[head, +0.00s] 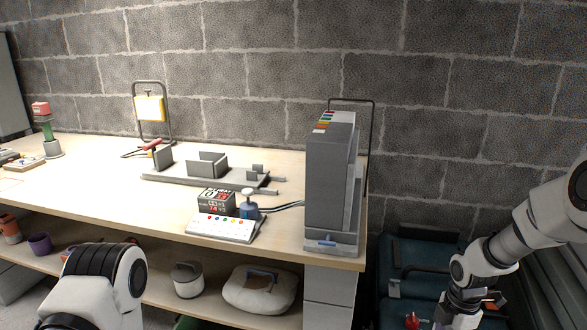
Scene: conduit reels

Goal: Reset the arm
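My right arm (510,240) comes in from the right and bends down beside the workbench. Its gripper (464,308) is at the bottom edge, over the dark teal area right of the bench. The fingertips are not clear, so I cannot tell whether it is open or holds anything. My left arm (105,275) shows only as a white and black link at the lower left, in front of the bench. Its gripper is out of view.
The wooden workbench (290,248) holds a tall grey cabinet (330,180), a metal fixture (205,178), a labelled box (216,202), a button panel (225,228) and a yellow lamp (150,108). The lower shelf holds a pot (188,283) and a pale bag (260,292). A small red object (412,320) is near the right gripper.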

